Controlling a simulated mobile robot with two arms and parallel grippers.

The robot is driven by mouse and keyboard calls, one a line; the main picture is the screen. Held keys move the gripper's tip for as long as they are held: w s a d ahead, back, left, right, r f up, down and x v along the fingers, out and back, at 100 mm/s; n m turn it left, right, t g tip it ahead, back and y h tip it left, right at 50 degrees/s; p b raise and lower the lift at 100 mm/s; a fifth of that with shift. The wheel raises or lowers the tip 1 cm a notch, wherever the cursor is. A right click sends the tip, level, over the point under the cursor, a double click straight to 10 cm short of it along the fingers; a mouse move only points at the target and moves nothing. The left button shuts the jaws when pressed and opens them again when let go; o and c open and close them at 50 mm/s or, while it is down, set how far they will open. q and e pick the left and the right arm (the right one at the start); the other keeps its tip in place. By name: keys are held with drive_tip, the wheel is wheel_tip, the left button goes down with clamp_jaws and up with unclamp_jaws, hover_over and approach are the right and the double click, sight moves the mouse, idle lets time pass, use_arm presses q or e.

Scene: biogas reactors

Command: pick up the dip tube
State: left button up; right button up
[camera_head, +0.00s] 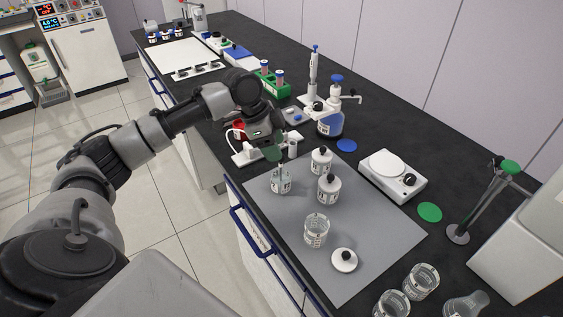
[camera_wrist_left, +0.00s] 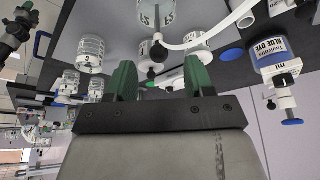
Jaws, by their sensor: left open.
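My left gripper (camera_head: 274,152) reaches in from the left over the grey mat, its green fingers just above a small labelled glass jar (camera_head: 281,185). In the left wrist view the two green fingers (camera_wrist_left: 160,76) stand apart with a gap between them. A thin upright piece, perhaps the dip tube (camera_head: 281,169), shows between the fingers and the jar. It is too small to tell whether it is in the jar or touches a finger. I cannot make out the dip tube surely in the left wrist view. My right gripper is not in view.
Two white-lidded jars (camera_head: 329,189) stand close right of the gripper. On the mat (camera_head: 385,230) are also an open jar (camera_head: 316,231) and a loose lid (camera_head: 344,260).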

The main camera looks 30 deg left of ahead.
sight(281, 161)
use_arm(q)
drive_tip(key=p+x, duration=0.1)
drive_tip(key=x, duration=0.4)
drive_tip(key=shift+s+a+f, duration=0.1)
drive_tip(key=shift+s+a, duration=0.05)
drive_tip(key=shift+f, duration=0.3)
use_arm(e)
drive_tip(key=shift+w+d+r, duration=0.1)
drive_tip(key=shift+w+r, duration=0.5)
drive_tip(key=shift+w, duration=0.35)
use_arm(q)
drive_tip(key=shift+c, duration=0.5)
clamp_jaws()
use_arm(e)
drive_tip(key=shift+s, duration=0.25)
